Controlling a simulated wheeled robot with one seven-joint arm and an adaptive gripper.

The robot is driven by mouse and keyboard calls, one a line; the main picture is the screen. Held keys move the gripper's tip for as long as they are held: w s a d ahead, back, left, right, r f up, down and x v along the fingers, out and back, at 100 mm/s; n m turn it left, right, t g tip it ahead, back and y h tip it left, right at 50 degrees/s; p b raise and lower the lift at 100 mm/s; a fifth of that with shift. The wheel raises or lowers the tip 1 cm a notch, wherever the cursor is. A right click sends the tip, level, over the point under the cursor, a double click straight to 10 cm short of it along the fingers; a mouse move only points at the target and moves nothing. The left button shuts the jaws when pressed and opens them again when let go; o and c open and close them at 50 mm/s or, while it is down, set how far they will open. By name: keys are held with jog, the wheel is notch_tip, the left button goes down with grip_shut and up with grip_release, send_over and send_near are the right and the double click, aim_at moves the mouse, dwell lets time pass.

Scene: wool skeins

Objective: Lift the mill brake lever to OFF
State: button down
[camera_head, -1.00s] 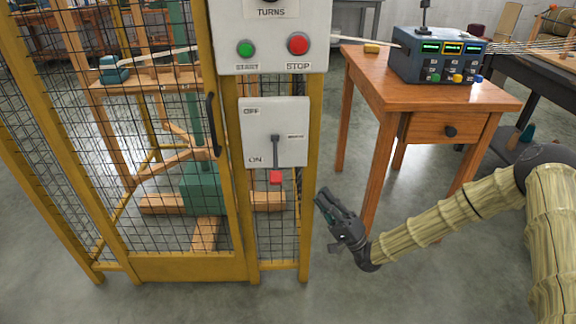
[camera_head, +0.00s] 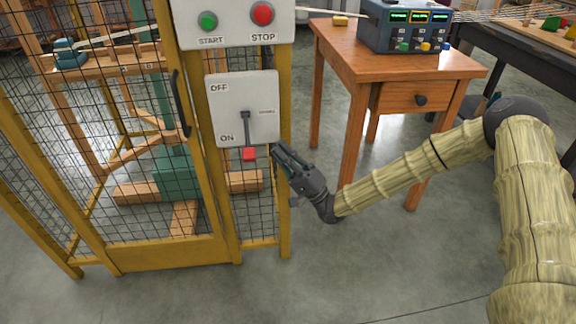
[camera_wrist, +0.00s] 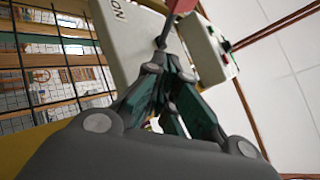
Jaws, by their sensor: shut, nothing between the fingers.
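The brake lever (camera_head: 247,132) is a dark bar with a red block handle (camera_head: 249,154) at its lower end. It hangs down beside the ON label on a white plate (camera_head: 262,90), with OFF marked at the upper left. My gripper (camera_head: 277,149) is shut and empty, just right of the red handle in the head view. In the wrist view the red handle (camera_wrist: 180,7) shows at the top edge, beyond my gripper's fingertips (camera_wrist: 165,62). I cannot tell whether the fingertips touch the handle.
The plate is fixed to a yellow post of a mesh cage (camera_head: 175,258) with a black door handle (camera_head: 181,104). A panel with START and STOP buttons (camera_head: 262,13) is above. A wooden table (camera_head: 400,72) with a control box (camera_head: 405,27) stands at right. Floor in front is clear.

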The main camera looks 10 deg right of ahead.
aim_at(248, 130)
jog(key=shift+s+a+r+b, duration=0.1)
jog(key=shift+a+r+b, duration=0.2)
jog(key=shift+a+r, duration=0.75)
jog(key=shift+s+a+r+b, duration=0.1)
jog(key=shift+a+r+b, duration=0.15)
jog(key=shift+a+r, duration=0.8)
jog(key=shift+a+f, duration=0.25)
jog(key=shift+f, duration=0.05)
jog(key=shift+a, duration=0.35)
jog(key=shift+s+d+r+m+t+h+p, duration=0.25)
jog(key=shift+m+t+h+p, duration=0.2)
jog(key=shift+m, duration=0.25)
